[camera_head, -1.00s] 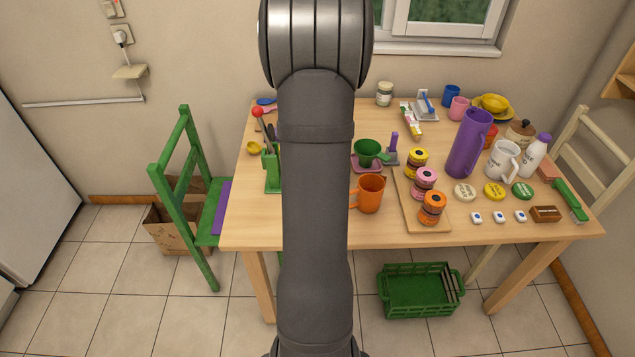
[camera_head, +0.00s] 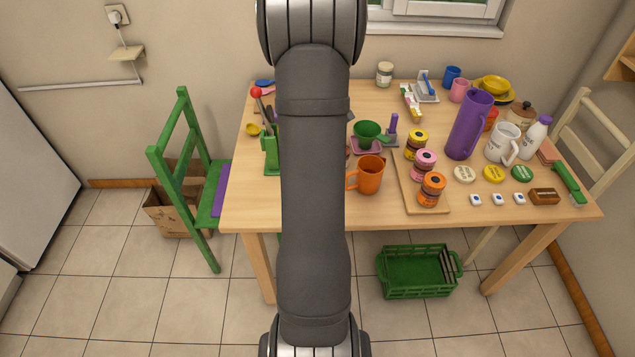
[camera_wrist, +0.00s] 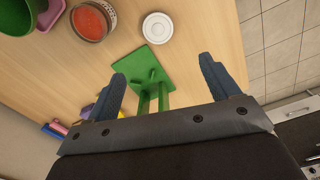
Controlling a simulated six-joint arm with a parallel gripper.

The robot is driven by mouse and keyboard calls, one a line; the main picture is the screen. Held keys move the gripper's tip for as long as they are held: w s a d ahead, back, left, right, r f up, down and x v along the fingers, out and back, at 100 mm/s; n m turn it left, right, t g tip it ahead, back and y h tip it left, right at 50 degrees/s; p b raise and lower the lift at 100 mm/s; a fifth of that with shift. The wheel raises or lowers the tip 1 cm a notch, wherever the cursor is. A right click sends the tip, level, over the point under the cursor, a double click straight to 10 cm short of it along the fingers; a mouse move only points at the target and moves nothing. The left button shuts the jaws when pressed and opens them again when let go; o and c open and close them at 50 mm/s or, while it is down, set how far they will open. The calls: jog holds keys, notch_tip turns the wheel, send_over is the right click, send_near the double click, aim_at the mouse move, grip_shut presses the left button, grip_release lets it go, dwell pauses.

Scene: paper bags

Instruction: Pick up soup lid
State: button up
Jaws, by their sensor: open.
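A white round lid (camera_wrist: 158,27) lies flat on the table in the wrist view, right of a round pot (camera_wrist: 92,18) with red contents, which looks like the soup. The lid and pot are apart. In the head view my arm hides this part of the table. My gripper (camera_wrist: 162,68) is open and empty, with its two dark blue fingers spread. The lid shows beyond the fingertips, roughly in line with the gap between them. I cannot tell the height of the fingers above the table.
The table's edge lies right of the lid.

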notch_tip(320, 180, down, 10)
jog(key=shift+r, duration=0.1)
jog(key=shift+d+f, duration=0.2)
jog(key=shift+f, duration=1.15)
jog(key=shift+d+f, duration=0.15)
jog(key=shift+f, duration=1.2)
jog(key=c, duration=1.1)
